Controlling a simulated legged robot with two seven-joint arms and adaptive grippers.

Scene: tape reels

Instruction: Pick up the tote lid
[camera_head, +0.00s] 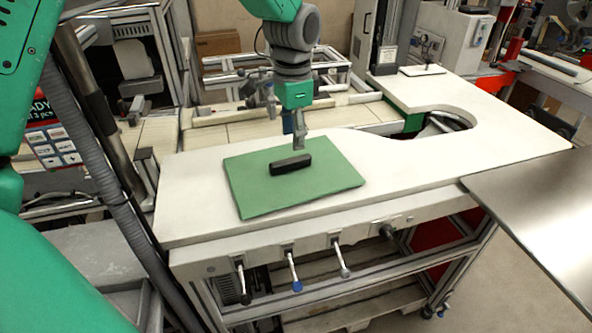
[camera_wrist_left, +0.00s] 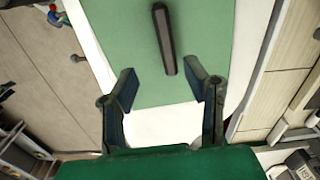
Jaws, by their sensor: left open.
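A flat green panel (camera_head: 330,187), which looks like the tote lid, lies on the white worktop. A short black bar (camera_head: 290,163), like a handle, sits on top of it near the middle. My left gripper (camera_head: 299,145) points down just behind the bar, above the panel's far part. In the left wrist view the gripper (camera_wrist_left: 168,88) is open and empty. The black bar (camera_wrist_left: 164,40) lies ahead of the gap between the fingers, on the green panel (camera_wrist_left: 110,25). My right gripper is in neither view.
The white worktop (camera_head: 410,165) has a rounded cutout at its right. Several small levers (camera_head: 295,270) stick out from its front edge. A metal table (camera_head: 540,215) adjoins at the right. The worktop between panel and cutout is clear.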

